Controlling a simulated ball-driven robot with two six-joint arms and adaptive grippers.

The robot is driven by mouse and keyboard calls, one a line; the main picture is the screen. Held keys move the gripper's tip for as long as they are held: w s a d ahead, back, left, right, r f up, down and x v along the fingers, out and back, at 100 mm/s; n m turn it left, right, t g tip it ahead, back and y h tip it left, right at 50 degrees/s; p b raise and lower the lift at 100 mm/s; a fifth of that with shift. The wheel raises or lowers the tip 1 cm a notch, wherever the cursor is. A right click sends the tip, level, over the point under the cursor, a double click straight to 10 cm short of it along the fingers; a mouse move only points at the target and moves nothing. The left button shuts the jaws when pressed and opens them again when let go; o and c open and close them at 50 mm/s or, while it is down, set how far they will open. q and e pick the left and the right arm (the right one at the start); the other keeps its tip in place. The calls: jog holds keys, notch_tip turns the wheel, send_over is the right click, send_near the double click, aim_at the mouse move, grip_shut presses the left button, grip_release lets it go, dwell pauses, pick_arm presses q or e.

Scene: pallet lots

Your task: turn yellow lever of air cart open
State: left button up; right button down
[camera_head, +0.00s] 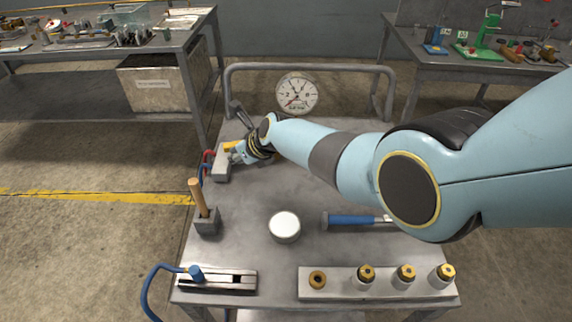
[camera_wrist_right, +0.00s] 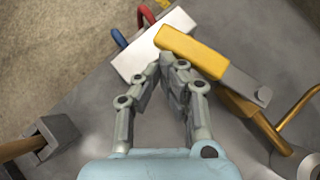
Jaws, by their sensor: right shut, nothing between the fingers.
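The yellow lever (camera_wrist_right: 191,50) lies over a pale valve block (camera_wrist_right: 143,48) in the right wrist view. In the head view the lever (camera_head: 230,146) and its block (camera_head: 221,167) are at the far left part of the cart top (camera_head: 260,190). My right gripper (camera_wrist_right: 172,62) is shut and empty, its fingertips close beside the lever's near edge. Whether they touch it I cannot tell. In the head view my right gripper (camera_head: 238,153) is mostly hidden behind its own wrist. My left gripper is not in view.
Red and blue hoses (camera_head: 206,162) leave the valve block. A dial gauge (camera_head: 297,93) stands at the cart's back by the rail. A wooden-handled tool (camera_head: 198,197), white puck (camera_head: 285,226) and blue-handled tool (camera_head: 352,220) are nearer. A fitting rack (camera_head: 340,287) lies in front.

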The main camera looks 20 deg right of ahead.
jog(key=shift+w+a+b, duration=0.25)
jog(key=shift+w+b, duration=0.5)
jog(key=shift+w, duration=0.55)
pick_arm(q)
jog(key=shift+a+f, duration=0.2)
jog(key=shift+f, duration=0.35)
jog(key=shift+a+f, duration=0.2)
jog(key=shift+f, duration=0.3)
pick_arm(e)
jog(key=shift+w, duration=0.2)
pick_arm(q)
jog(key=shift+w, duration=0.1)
